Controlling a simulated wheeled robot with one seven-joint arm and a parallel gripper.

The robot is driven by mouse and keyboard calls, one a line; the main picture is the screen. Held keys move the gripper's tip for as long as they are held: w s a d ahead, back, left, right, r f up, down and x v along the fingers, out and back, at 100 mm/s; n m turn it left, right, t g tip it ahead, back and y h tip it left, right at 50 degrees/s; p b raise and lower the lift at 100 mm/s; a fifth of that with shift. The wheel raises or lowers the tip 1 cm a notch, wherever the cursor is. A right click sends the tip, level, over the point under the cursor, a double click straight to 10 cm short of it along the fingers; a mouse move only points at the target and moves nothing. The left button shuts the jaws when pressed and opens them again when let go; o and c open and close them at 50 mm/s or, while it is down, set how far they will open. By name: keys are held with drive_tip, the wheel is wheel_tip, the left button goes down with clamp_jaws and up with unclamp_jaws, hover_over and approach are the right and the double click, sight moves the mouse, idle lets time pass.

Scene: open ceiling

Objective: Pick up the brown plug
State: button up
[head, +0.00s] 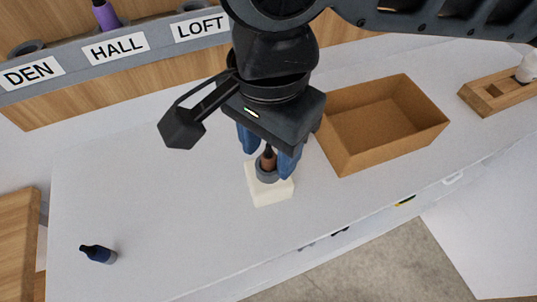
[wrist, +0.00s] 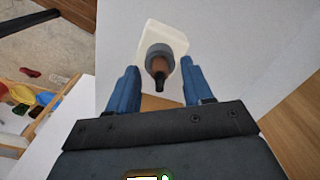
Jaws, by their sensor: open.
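The brown plug (head: 268,158) stands upright in a grey ring on a cream block (head: 272,191) on the white table. In the wrist view the brown plug (wrist: 159,69), with its dark tip, shows just beyond and between the fingertips, and the cream block (wrist: 165,35) lies under it. My gripper (head: 270,160) has blue fingers, one on each side of the plug, with clear gaps in the wrist view (wrist: 160,82). It is open and holds nothing. The depth of the fingertips relative to the plug is hard to tell.
An empty brown tray (head: 345,160) stands right of my gripper. A dark blue plug (head: 98,254) lies at the front left. A rack labelled DEN, HALL and LOFT (head: 115,47) stands at the back, with a purple plug (head: 106,15). A wooden holder (head: 492,93) is far right. The table's left is mostly clear.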

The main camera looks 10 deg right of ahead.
sight(274, 153)
drive_tip(key=shift+c, duration=0.5)
clamp_jaws()
drive_tip(key=shift+r, duration=0.5)
drive_tip(key=r, duration=0.3)
drive_tip(key=shift+d+r, duration=0.25)
drive_tip(key=shift+d, duration=0.1)
drive_tip(key=d+r, duration=0.6)
drive_tip(key=d, duration=0.5)
drive_tip(key=shift+w+r+b, duration=0.15)
drive_tip(key=shift+r+b, duration=0.1)
drive_tip(key=shift+b, duration=0.1)
